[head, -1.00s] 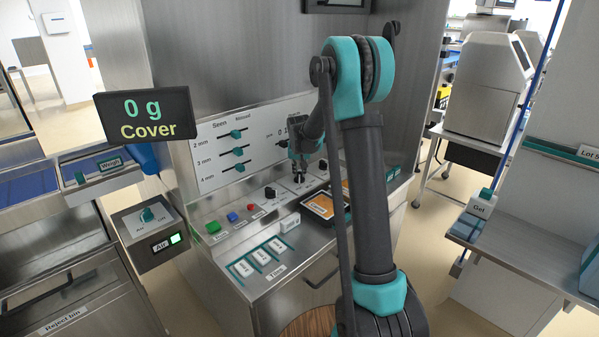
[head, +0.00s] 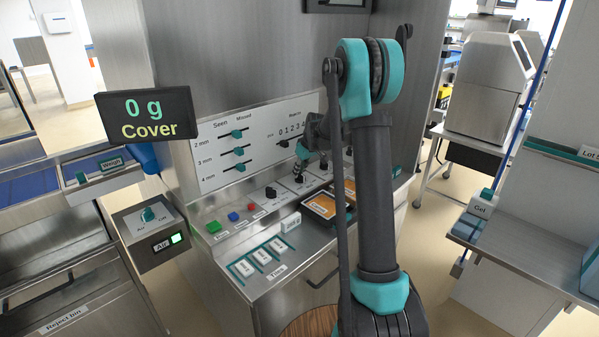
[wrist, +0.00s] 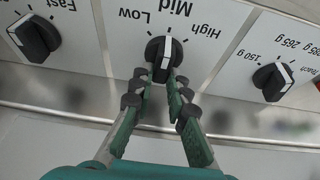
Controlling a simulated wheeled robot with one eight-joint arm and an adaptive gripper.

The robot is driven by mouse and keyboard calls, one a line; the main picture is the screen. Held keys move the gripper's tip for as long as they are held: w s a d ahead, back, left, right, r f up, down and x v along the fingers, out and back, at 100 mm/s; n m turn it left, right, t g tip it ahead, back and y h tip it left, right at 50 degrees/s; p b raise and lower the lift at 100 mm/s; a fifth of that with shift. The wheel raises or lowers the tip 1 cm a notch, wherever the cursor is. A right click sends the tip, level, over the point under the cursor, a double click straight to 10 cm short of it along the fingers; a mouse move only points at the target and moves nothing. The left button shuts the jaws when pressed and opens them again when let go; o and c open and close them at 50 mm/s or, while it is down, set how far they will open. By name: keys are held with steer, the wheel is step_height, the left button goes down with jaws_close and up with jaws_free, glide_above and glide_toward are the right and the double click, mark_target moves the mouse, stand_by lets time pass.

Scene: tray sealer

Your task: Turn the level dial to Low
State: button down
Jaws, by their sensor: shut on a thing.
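The level dial (wrist: 160,56) is a black knob with a white pointer line, in the middle of the wrist view. Its labels Low, Mid and High show upside down around it, and its pointer is towards Mid. My gripper (wrist: 168,80) has its two fingers on either side of the knob and is shut on it. In the head view my gripper (head: 299,168) is at the sloped control panel, partly hidden by my own arm, and the dial is hard to make out there.
Another black dial marked Fast (wrist: 34,38) and a weight dial marked in grams (wrist: 272,80) flank the level dial. A green button (head: 214,227), a blue button (head: 233,216) and a red button (head: 251,207) are on the panel. Orange-topped trays (head: 320,205) lie close by.

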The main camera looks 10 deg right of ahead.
steer(key=n+g+y, duration=0.1)
steer(key=n, duration=0.3)
steer(key=shift+n, duration=0.3)
steer(key=n+g, duration=0.1)
steer(key=n, duration=0.1)
steer(key=n+g+y, duration=0.1)
steer(key=n, duration=0.1)
steer(key=shift+s+a+n, duration=0.15)
steer(key=shift+s+n, duration=0.05)
steer(key=shift+n, duration=0.1)
steer(key=c, duration=1.5)
jaws_free()
steer(key=shift+r, duration=0.1)
steer(key=v, duration=1.2)
